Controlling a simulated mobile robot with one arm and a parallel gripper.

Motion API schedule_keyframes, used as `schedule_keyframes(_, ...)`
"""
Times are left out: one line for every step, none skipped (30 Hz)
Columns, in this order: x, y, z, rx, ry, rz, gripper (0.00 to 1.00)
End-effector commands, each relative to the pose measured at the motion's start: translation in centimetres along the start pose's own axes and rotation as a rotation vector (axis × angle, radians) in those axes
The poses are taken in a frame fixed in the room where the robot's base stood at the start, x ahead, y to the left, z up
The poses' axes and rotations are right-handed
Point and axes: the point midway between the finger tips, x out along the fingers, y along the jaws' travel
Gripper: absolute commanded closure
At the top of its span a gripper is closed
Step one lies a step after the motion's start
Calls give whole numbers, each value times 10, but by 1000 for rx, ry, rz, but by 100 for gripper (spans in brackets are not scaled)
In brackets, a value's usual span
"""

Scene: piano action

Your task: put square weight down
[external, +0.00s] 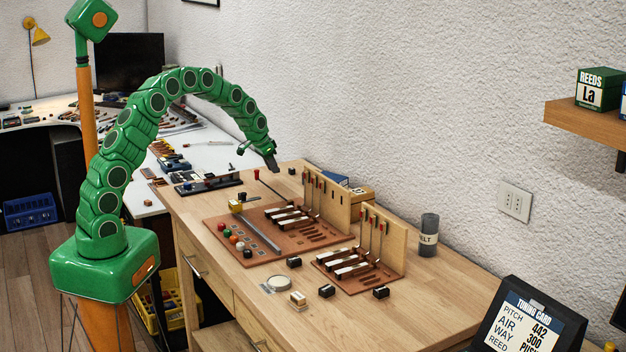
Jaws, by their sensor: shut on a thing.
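My gripper (268,157) hangs at the end of the green arm, above the far part of the wooden desk. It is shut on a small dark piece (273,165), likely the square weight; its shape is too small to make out. The piece looks clear of the desk top. Nearer on the desk are small dark blocks: one at the left of the nearer board (294,262), one by the front (327,291) and one at its right (381,293).
Two brown boards with keys and upright wooden panels, the farther (235,258) and the nearer (345,283), fill the middle of the wooden desk (420,300). A dark felt cylinder (429,236) stands behind. A tuning card (527,322) stands at front right. The desk's right part is largely clear.

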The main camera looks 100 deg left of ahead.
Motion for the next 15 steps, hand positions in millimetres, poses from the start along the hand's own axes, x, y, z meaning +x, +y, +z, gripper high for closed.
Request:
schedule_keyframes(8,0,5,0,-4,1,100)
schedule_keyframes(12,0,7,0,-4,1,100)
schedule_keyframes(17,1,9,0,-5,2,100)
schedule_keyframes(20,1,10,0,-6,2,100)
schedule_keyframes(23,1,12,0,-6,3,100)
schedule_keyframes(25,1,12,0,-6,3,100)
schedule_keyframes(25,1,13,0,-6,3,100)
schedule_keyframes(25,1,12,0,-5,2,100)
schedule_keyframes(25,1,12,0,-5,2,100)
schedule_keyframes(25,1,12,0,-4,2,100)
schedule_keyframes(25,1,12,0,-4,2,100)
schedule_keyframes(25,1,12,0,-4,2,100)
schedule_keyframes(25,1,12,0,-4,2,100)
schedule_keyframes(25,1,12,0,-4,2,100)
schedule_keyframes(26,1,12,0,-4,2,100)
